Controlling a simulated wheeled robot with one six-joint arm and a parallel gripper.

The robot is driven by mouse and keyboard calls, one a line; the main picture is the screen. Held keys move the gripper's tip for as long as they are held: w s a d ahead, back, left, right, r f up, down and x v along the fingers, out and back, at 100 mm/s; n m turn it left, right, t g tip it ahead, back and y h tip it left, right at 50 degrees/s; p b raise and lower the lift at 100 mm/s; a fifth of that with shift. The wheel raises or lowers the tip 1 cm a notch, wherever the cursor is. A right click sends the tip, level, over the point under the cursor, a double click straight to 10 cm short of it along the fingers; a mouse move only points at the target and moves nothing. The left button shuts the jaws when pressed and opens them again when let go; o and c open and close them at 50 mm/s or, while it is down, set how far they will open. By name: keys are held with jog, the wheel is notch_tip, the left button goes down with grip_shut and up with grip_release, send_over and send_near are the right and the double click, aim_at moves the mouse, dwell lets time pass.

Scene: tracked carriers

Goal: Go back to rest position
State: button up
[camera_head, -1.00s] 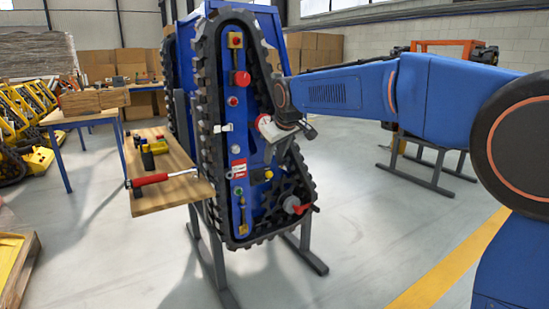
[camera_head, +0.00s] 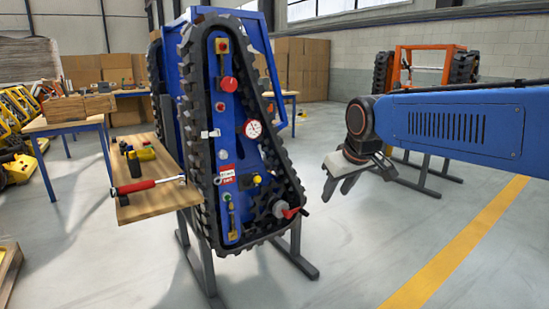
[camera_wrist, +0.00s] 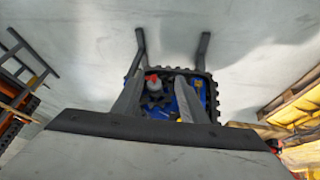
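My gripper (camera_head: 356,180) hangs in free air to the right of the blue tracked carrier (camera_head: 238,110), clear of it in the head view. Its fingers point down and are apart, with nothing held. In the wrist view the two grey fingers of the gripper (camera_wrist: 158,82) frame the carrier's lower end, which lies beyond them. The carrier stands upright on dark legs, its panel facing me with a round white gauge (camera_head: 253,129), a red button (camera_head: 228,84) and a red-handled valve (camera_head: 288,211).
A wooden shelf (camera_head: 150,205) left of the carrier holds a red-handled tool (camera_head: 146,186) and a yellow-black tool (camera_head: 143,154). An orange-framed carrier (camera_head: 443,70) stands behind my arm. A wooden table (camera_head: 60,125) is at far left. The floor at front right is open.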

jog(key=s+d+f+m, duration=0.1)
jog(key=s+d+f, duration=0.3)
jog(key=s, duration=0.5)
jog(key=s+d+f+m, duration=0.2)
jog(key=s+d+f, duration=0.2)
jog(key=s+f, duration=0.2)
jog(key=s+d+f+m+g+h, duration=0.1)
jog(key=s+d+f, duration=0.3)
jog(key=s, duration=0.7)
jog(key=shift+s+d+f+m, duration=0.3)
jog(key=shift+f+m, duration=0.2)
jog(key=shift+m, duration=0.1)
